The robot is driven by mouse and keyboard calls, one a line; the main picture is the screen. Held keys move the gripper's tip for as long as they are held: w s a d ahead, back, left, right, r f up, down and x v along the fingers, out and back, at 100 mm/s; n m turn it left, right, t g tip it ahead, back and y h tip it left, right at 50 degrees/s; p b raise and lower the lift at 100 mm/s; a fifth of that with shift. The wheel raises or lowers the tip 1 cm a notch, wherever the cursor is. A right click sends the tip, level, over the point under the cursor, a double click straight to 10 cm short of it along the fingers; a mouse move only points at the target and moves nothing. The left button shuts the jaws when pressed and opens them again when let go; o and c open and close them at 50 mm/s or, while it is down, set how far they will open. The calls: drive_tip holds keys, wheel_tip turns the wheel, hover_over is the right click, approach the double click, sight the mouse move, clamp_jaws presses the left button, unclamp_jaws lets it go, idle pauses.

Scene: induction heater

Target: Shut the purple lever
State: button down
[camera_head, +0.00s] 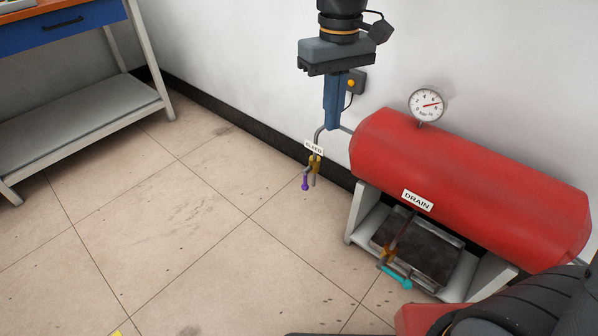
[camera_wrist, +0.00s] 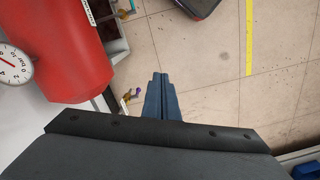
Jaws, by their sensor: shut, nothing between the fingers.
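The purple lever (camera_head: 305,182) hangs down beside the brass bleed valve (camera_head: 315,163), under a small white BLEED tag (camera_head: 314,148). A bent pipe links this valve to the left end of the red tank. My gripper (camera_head: 331,126) points down with its blue fingers together and empty. In the head view it appears above and slightly right of the valve, apart from the lever. In the wrist view, the closed fingertips (camera_wrist: 160,76) are right of the small purple lever (camera_wrist: 137,92); part of the valve is close to the finger edge.
The red tank (camera_head: 470,185) with a pressure gauge (camera_head: 428,105) stands right of my gripper. Below it are a DRAIN tag (camera_head: 417,200), a cyan lever (camera_head: 397,276) and a dark tray (camera_head: 420,252). The wall is behind. Open floor (camera_head: 170,230) lies left.

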drive_tip(key=w+a+f+n+b, duration=0.2)
drive_tip(key=w+a+f+b, duration=0.15)
drive_tip(key=w+f, duration=0.45)
drive_tip(key=w+a+f+n+b, duration=0.15)
drive_tip(key=w+a+f, duration=0.3)
drive_tip(key=w, duration=0.55)
drive_tip(key=w+a+f+n+b, duration=0.1)
drive_tip(key=w+a+f+b, duration=0.1)
drive_tip(key=w+f, duration=0.2)
drive_tip(key=w+a+f+n+h+b, duration=0.1)
drive_tip(key=w+f, duration=0.3)
drive_tip(key=f, duration=0.7)
drive_tip(key=w+a+f+n+h+b, duration=0.1)
drive_tip(key=w+a+f+b, duration=0.1)
drive_tip(key=f, duration=0.6)
drive_tip(key=shift+w+a+f+g+b, duration=0.15)
drive_tip(key=shift+w+a+g+b, duration=0.2)
drive_tip(key=shift+w+b, duration=0.65)
drive_tip(key=shift+w, duration=0.2)
drive_tip(key=s+d+f+b, duration=0.3)
drive_tip(key=d+f, duration=0.2)
drive_tip(key=f, duration=0.4)
drive_tip(key=shift+d+f, duration=0.35)
drive_tip(key=shift+d, duration=0.05)
drive_tip(key=shift+d, duration=0.15)
